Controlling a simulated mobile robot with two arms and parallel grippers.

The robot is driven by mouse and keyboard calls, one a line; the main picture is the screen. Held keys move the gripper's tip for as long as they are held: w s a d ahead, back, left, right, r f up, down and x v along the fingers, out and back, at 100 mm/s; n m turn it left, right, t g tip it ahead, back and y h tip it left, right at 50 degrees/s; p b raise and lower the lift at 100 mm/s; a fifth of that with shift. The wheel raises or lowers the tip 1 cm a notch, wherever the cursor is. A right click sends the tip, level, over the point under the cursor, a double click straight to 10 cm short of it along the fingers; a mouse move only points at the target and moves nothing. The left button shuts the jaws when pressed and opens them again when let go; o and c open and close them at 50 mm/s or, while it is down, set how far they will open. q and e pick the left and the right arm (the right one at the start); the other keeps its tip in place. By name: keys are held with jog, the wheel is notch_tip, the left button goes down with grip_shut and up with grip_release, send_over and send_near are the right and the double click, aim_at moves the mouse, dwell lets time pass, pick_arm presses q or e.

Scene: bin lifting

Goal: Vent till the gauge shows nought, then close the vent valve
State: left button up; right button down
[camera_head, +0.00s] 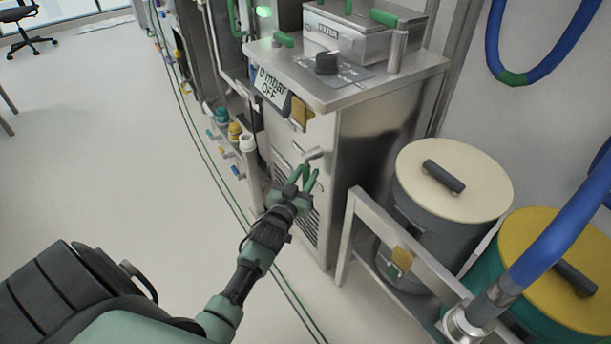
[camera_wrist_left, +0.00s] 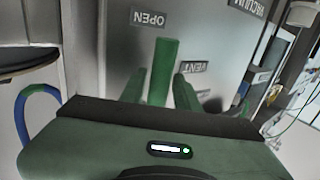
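The display (camera_head: 270,86) on the front of the steel cabinet reads "0 mbar" and "OFF". In the left wrist view, the green fingers (camera_wrist_left: 174,72) point at the panel, near the upside-down labels "OPEN" (camera_wrist_left: 150,19) and "VENT" (camera_wrist_left: 194,67). My right gripper is out of view.
A black knob (camera_head: 327,63) and green-handled fittings (camera_head: 284,40) sit on the cabinet top. Lidded drums (camera_head: 455,180) stand behind a metal rail on the right. A blue hose (camera_head: 565,235) crosses at far right.

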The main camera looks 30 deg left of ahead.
pick_arm(q)
jog(key=shift+w, duration=0.1)
grip_shut()
jog(key=shift+f, duration=0.1)
dwell(1.3)
